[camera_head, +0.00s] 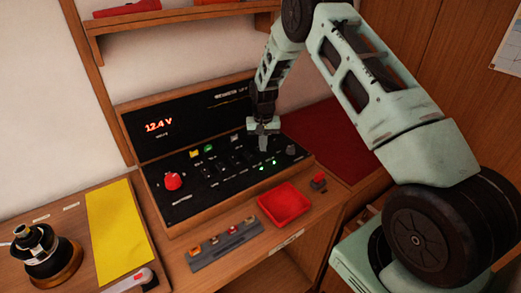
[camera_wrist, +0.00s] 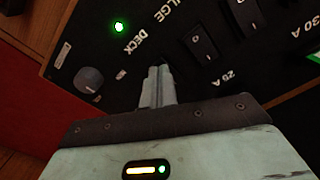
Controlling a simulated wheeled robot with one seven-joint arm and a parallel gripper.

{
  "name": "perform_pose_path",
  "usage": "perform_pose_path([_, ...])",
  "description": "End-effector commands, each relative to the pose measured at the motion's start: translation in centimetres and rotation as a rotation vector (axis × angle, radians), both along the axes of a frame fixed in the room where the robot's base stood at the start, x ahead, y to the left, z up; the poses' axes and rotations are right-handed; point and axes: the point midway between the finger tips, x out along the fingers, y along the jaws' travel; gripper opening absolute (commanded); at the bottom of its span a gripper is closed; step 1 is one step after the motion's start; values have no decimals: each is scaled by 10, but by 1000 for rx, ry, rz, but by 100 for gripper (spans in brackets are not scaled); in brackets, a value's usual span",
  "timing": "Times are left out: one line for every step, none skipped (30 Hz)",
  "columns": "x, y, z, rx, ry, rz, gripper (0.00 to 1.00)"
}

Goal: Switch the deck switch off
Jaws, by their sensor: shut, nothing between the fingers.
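The black switch panel (camera_head: 215,185) sits in a wooden frame on the desk, with rows of small switches. In the wrist view, the DECK label (camera_wrist: 128,41) stands beside a lit green lamp (camera_wrist: 119,27). The deck switch itself is mostly hidden behind my fingers, so its position cannot be told. My gripper (camera_head: 263,148) is shut and empty, pointing down at the right part of the panel. In the wrist view, my shut fingertips (camera_wrist: 158,72) are right by the DECK label; contact cannot be told. A black rocker switch (camera_wrist: 203,42) stands beside them, near the BILGE label.
A grey knob (camera_wrist: 89,80) lies near the panel's edge. A red knob (camera_head: 172,181) is at the panel's left. A red tray (camera_head: 285,204) and a grey strip with several small parts (camera_head: 225,245) lie in front. A shelf (camera_head: 180,18) hangs above.

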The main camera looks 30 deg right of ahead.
Motion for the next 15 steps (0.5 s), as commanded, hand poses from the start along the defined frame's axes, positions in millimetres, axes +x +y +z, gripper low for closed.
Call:
perform_pose_path([0,0,-1,0,0,0,0])
perform_pose_path([0,0,-2,0,0,0,0])
perform_pose_path([0,0,-2,0,0,0,0])
perform_pose_path([0,0,-3,0,0,0,0])
perform_pose_path([0,0,-3,0,0,0,0])
perform_pose_path([0,0,-3,0,-1,0,0])
perform_pose_path([0,0,-3,0,-1,0,0])
perform_pose_path([0,0,-2,0,-1,0,0])
perform_pose_path([0,0,-2,0,-1,0,0])
perform_pose_path([0,0,-1,0,-1,0,0])
perform_pose_path([0,0,1,0,-1,0,0])
perform_pose_path([0,0,3,0,-1,0,0])
perform_pose_path([0,0,5,0,-1,0,0])
perform_pose_path([0,0,7,0,-1,0,0])
perform_pose_path([0,0,10,0,-1,0,0])
